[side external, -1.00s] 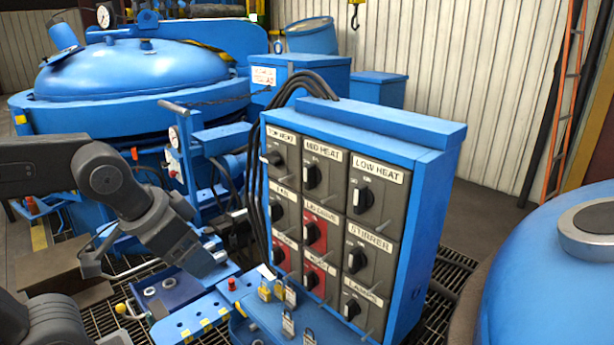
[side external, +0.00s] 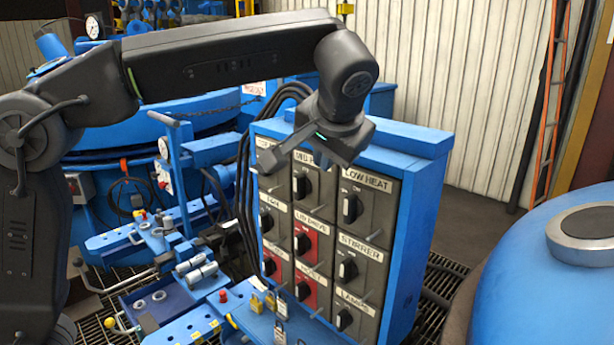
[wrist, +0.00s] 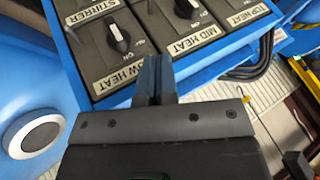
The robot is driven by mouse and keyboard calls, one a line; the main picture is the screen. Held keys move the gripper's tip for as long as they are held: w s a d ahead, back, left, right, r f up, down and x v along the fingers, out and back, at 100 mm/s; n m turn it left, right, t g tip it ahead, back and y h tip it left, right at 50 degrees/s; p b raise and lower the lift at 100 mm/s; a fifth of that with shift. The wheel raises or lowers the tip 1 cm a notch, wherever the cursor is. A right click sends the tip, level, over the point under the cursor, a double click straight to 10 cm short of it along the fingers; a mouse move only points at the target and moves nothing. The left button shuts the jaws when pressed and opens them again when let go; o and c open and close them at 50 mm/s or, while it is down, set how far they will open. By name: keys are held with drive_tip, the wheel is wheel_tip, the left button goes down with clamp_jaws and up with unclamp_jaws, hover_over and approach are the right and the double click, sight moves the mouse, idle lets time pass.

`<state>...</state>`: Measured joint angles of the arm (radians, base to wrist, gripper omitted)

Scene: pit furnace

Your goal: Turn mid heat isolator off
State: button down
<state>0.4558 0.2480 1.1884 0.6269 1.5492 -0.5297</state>
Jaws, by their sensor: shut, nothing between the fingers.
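The mid heat isolator (side external: 301,187) is a black rotary knob on a grey plate, in the top row's middle column of the blue panel. My gripper covers part of its label in the side view. In the wrist view its knob (wrist: 187,8) is cut by the top edge, with the MID HEAT label (wrist: 195,42) readable. I cannot tell its exact setting. My gripper (wrist: 154,65) is shut and empty, near the panel's top between the LOW HEAT and MID HEAT plates in the wrist view. In the side view my gripper (side external: 338,140) hangs before the panel's upper edge.
The low heat knob (side external: 351,208) is right of the mid heat one; a red-plated knob (side external: 302,243) is below it. A blue rounded vessel (side external: 540,270) stands at right.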

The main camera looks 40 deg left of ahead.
approach(303, 190)
drive_tip(key=f, duration=0.1)
drive_tip(key=w+d+f, duration=0.1)
drive_tip(key=f, duration=0.1)
drive_tip(key=w+f, duration=0.1)
drive_tip(key=shift+d+f, duration=0.2)
drive_tip(key=shift+d, duration=0.05)
drive_tip(key=shift+a, duration=2)
